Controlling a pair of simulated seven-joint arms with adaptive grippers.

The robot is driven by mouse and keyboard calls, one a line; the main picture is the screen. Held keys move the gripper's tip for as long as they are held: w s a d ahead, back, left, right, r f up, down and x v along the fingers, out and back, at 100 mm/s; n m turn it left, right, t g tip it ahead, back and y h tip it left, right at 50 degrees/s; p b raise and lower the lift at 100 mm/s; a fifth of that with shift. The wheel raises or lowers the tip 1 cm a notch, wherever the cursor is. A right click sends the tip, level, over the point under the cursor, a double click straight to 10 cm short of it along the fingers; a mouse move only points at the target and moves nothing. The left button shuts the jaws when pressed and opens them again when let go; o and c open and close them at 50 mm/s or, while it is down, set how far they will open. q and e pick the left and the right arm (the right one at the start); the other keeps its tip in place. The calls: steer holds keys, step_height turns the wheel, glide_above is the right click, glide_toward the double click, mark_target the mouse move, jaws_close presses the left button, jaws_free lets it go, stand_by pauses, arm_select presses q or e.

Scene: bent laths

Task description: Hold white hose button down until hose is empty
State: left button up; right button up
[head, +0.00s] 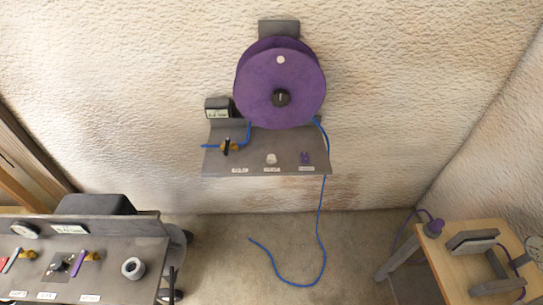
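A white button (271,159) sits on a grey wall shelf (215,163), above a small label too small to read. Nothing touches the button. A purple hose reel (265,90) with a dark hub is mounted on the wall above the shelf. A blue hose (320,205) hangs from the reel's right side, passes the shelf's right end and curls on the floor. Whether there is water in the hose cannot be seen. Neither of my grippers is in view.
A purple switch (306,158) is right of the button. A brass valve with a black handle (227,147) and a small display box (218,107) are at left. A grey bench (120,277) stands lower left, a wooden table (452,270) lower right. Floor between is mostly clear.

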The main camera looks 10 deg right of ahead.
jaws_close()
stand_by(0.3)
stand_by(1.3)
